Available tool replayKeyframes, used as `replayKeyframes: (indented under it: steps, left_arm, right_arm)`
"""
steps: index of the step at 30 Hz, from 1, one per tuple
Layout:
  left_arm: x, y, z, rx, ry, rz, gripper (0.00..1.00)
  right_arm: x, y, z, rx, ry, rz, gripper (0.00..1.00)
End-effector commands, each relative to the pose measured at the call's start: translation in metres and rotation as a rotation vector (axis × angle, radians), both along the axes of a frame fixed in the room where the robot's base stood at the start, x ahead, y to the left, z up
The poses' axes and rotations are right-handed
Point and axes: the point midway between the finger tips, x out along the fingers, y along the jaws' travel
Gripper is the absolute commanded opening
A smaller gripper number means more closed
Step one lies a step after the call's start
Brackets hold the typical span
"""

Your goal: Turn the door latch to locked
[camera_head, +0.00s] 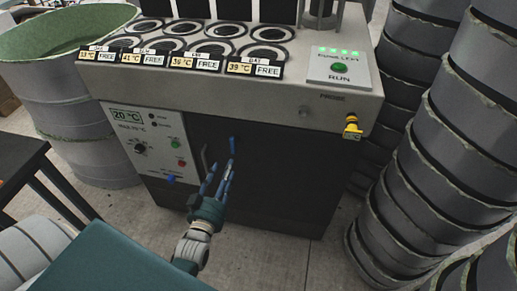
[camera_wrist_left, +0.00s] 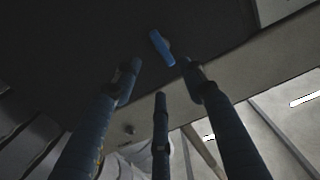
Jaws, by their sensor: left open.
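The door latch (camera_head: 232,146) is a small blue lever on the dark door (camera_head: 280,165) of the grey machine. In the head view it stands nearly upright, with its top tilted slightly left. My left gripper (camera_head: 221,171) is open and empty, its dark blue fingers pointing at the door just below and left of the latch. In the left wrist view, the latch (camera_wrist_left: 162,48) shows as a slanted blue bar just beyond the spread fingers (camera_wrist_left: 160,80), apart from them in the picture. Contact cannot be told. My right gripper is not in view.
A control panel (camera_head: 157,145) with a knob and buttons is further left. A yellow probe (camera_head: 352,126) sticks out at the right. Stacked grey moulds (camera_head: 440,130) crowd the right; a green-lined tub (camera_head: 60,35) stands left.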

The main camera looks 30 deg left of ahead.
Motion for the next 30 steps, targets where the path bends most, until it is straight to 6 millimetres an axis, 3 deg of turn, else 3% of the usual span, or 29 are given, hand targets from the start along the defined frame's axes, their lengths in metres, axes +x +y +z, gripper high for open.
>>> replayKeyframes:
  steps: [5,9,18,30]
  left_arm:
    - [0.018,0.005,0.005,0.002,-0.010,0.001,0.42]
    - [0.045,0.011,0.005,0.002,-0.010,0.001,0.42]
    - [0.092,0.022,0.003,0.001,-0.006,0.000,0.42]
    - [0.105,0.025,0.002,0.001,-0.005,0.000,0.42]
  right_arm:
    - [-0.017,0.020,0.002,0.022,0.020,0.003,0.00]
    - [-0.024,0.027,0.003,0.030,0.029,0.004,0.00]
    - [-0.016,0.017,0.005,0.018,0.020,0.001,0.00]
    - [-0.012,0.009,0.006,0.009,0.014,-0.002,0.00]
